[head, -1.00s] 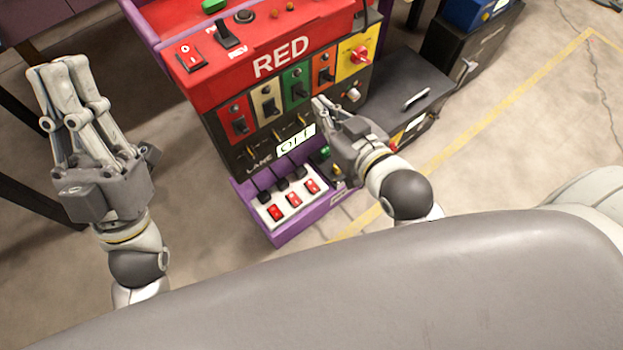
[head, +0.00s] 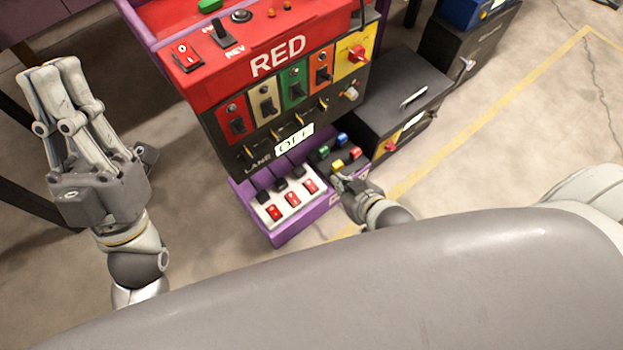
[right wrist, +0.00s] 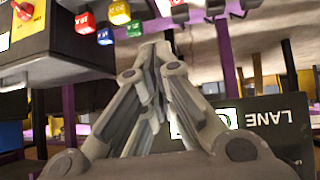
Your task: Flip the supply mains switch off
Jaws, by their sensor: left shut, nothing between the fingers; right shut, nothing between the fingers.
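A red rocker switch (head: 187,55) with a white 0 mark sits at the left of the red control box. A red rotary switch (head: 358,53) is on the yellow plate at the right. Small red switches (head: 292,199) sit on a white power strip at the bottom. I cannot read which one is labelled supply mains. My right gripper (head: 339,181) is shut and empty, just right of the strip and below the coloured buttons; its fingers show in the right wrist view (right wrist: 158,52). My left gripper (head: 52,75) is shut and empty, raised left of the box.
A small block with green, blue, yellow and red buttons (head: 340,152) sits by my right gripper. A black box (head: 405,85) with a red knob (head: 390,145) stands to the right. Floor (head: 480,160) is free at the right.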

